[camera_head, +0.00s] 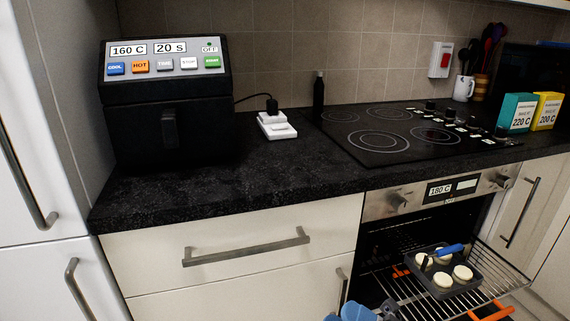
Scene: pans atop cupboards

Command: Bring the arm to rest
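Neither of my grippers shows clearly in the head view. A blue shape (350,312) with a grey part (388,309) beside it is cut off by the bottom edge, and I cannot tell what it is. The oven (412,198) on the right is open, and its panel reads 180 C. A wire rack (405,290) extends out of it. A dark muffin tray (472,262) with several pale round pieces sits on the rack. A blue piece (450,249) lies at the tray's far rim.
A black air fryer (170,120) stands on the dark counter (215,187), left of a white socket strip (276,126). A hob (390,135) and a teal box (516,113) are on the right. Orange pieces (490,312) sit on the rack's front edge. The counter's front middle is clear.

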